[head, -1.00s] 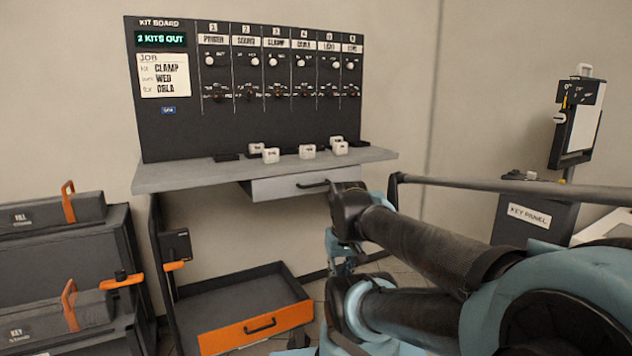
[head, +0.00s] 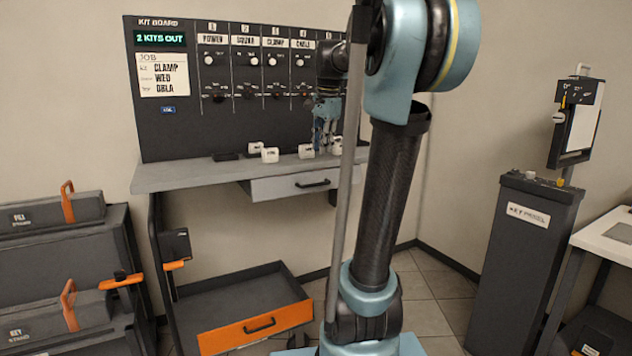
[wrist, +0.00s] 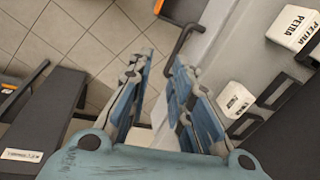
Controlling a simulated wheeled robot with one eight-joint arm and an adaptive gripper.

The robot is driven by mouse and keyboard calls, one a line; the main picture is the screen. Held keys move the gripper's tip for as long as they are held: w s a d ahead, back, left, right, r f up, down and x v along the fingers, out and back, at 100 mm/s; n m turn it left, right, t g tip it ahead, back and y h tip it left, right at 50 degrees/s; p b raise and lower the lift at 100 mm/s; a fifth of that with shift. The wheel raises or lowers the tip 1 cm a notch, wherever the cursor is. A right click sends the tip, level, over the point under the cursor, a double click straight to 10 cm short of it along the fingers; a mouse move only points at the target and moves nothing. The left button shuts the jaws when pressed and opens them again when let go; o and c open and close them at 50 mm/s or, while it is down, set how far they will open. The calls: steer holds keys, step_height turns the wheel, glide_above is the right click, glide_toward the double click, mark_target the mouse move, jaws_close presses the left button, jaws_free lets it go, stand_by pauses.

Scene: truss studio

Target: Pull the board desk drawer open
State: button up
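The board desk drawer (head: 274,188) is a light grey front under the desk top, with a black bar handle (head: 313,184). It looks shut or nearly so; I cannot tell exactly. My gripper (head: 323,148) points down in front of the board, above the right part of the desk top, higher than the handle. In the wrist view its two fingers (wrist: 160,95) are spread with nothing held between them. My arm hides the right end of the desk.
The desk top (head: 190,176) carries several white tags (head: 270,155) close to the gripper. A lower orange-fronted drawer (head: 240,335) stands open beneath. Dark cases (head: 45,215) stand at left, and a key panel post (head: 520,260) at right. Tiled floor lies between.

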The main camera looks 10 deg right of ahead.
steer(key=w+r+m, duration=0.2)
steer(key=w+r, duration=0.1)
steer(key=w, duration=0.1)
glide_toward(317, 178)
steer(key=f, duration=0.2)
steer(key=s+a+f, duration=0.1)
steer(key=f, duration=0.2)
steer(key=s+f, duration=0.1)
steer(key=f, duration=0.2)
steer(key=shift+s+a+f, duration=0.15)
steer(key=shift+s+f, duration=0.1)
jaws_close()
